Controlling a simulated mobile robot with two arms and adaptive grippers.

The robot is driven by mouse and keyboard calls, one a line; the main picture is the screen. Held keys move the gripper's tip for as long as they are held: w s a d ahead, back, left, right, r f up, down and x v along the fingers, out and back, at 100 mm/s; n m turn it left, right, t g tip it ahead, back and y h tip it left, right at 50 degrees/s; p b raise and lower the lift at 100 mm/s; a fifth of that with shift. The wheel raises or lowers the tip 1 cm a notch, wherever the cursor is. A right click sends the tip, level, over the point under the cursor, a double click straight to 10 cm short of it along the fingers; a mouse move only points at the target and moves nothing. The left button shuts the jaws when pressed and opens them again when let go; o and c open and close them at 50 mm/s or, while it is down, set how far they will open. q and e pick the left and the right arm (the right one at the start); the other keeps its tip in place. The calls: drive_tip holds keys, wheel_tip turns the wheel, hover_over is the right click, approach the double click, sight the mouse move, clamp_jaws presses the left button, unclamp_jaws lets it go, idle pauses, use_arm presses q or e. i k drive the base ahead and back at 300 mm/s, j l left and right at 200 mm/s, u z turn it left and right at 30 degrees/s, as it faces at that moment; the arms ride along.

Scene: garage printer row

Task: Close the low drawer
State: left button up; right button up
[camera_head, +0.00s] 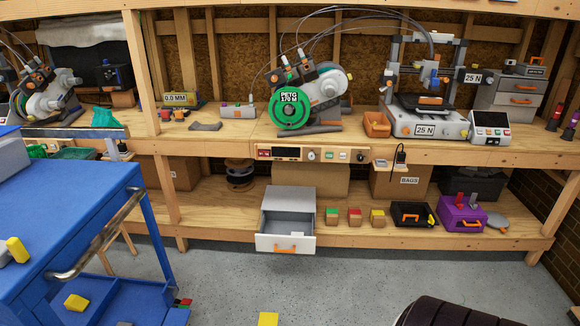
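The low drawer (286,243) is in the middle of the head view, in a small grey cabinet (289,193) on the lower wooden shelf. The drawer is pulled out toward me, and its inside shows. It has a white front with an orange handle (285,250). A small pale item (297,234) seems to lie inside near the front, but it is too small to identify. Neither of my grippers is in view.
A blue cart (75,180) with a metal handle stands close at the left. A black rounded object (450,313) is at the bottom right. Small coloured-lid boxes (354,217) sit right of the drawer. The grey floor (350,275) before the drawer is mostly clear, with a yellow block (268,319).

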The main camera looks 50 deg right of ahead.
sight(274, 236)
drive_tip(key=z, duration=1.5)
drive_tip(key=i+l+z, duration=0.75)
drive_tip(key=i, duration=0.15)
drive_tip(key=k+j, duration=0.05)
drive_tip(key=j, duration=0.05)
